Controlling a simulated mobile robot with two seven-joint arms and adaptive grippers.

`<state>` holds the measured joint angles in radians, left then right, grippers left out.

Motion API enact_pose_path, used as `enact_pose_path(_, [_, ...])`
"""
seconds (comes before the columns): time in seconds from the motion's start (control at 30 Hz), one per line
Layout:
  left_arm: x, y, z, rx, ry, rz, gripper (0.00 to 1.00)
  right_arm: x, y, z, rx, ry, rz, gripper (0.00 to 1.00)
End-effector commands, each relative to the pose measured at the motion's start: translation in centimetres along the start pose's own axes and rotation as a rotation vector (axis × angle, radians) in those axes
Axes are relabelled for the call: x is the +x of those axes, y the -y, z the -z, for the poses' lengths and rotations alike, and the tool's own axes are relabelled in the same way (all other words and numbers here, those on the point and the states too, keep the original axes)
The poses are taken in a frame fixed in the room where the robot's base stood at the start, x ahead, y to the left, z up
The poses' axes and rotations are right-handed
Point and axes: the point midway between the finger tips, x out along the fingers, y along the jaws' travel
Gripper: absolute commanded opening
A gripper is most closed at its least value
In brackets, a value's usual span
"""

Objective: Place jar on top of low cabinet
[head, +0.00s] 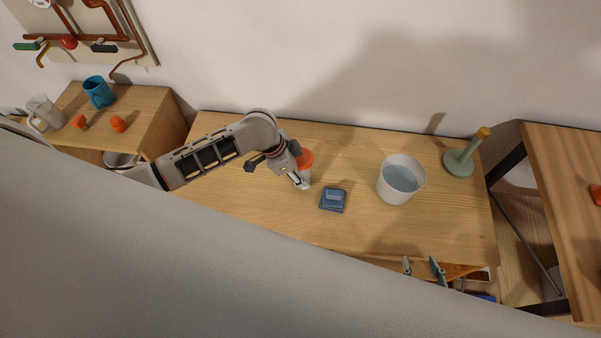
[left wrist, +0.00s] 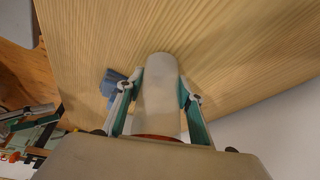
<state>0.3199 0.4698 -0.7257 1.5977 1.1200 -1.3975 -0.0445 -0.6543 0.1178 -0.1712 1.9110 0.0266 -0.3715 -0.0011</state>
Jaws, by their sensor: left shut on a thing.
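The jar has a pale body and an orange lid (head: 306,158). My left gripper (head: 298,178) is shut on it above the wooden top (head: 250,205) of the long, low unit in the middle, which looks like the low cabinet. In the left wrist view the pale jar body (left wrist: 158,95) is between the two fingers of the gripper (left wrist: 160,98), its far end toward the wood. I cannot tell whether the jar touches the top. My right gripper (head: 423,267) shows only its two fingertips, apart and empty, at the unit's front edge.
A blue block-like item (head: 333,199) lies just right of the jar. A white pot (head: 401,179) and a green stand (head: 461,162) are further right. A left-hand wooden unit (head: 150,106) holds mugs and orange items. A large pale surface hides the foreground.

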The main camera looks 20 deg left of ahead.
Motion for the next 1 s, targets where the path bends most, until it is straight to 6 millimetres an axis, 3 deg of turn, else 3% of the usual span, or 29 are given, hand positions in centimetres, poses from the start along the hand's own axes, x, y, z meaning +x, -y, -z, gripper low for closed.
enact_pose_path(0.07, [0.2,0.0,-0.1,0.000,0.001,0.000,0.13,0.0,0.0,0.0,0.003,0.000,-0.001,0.40])
enact_pose_path(0.1, [0.3,0.0,-0.1,0.000,0.001,0.000,0.39,0.0,0.1,0.0,0.003,0.000,-0.001,0.40])
enact_pose_path(0.17, [0.3,0.0,-0.1,0.000,0.001,0.000,0.53,0.0,0.1,0.0,0.004,0.000,-0.001,0.40])
enact_pose_path(0.63, [-0.6,0.1,0.0,0.002,0.001,0.002,0.53,0.1,0.0,-0.1,0.000,0.001,0.000,0.40])
enact_pose_path(1.0, [-7.8,0.1,0.0,0.005,0.001,0.004,0.53,0.0,-0.1,-0.2,-0.010,0.001,0.003,0.40])
